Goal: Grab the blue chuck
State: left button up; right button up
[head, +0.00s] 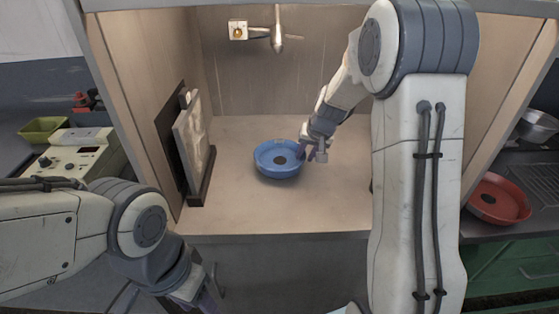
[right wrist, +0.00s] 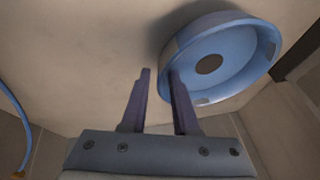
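The blue chuck (head: 263,164) is a round, shallow, dish-shaped piece with a dark centre. It lies on the floor of the open cabinet in the head view and shows at the upper right of the right wrist view (right wrist: 236,72). My right gripper (head: 307,153) is at the chuck's right edge.
A dark-framed panel (head: 193,145) stands at the cabinet's left wall. A metal fixture (head: 277,40) sticks out from the back wall. A red pan (head: 497,200) and a metal bowl (head: 538,126) are outside on the right. The cabinet floor around the chuck is clear.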

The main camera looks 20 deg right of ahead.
grip_shut()
jog(key=shift+s, duration=0.1)
dwell(1.1)
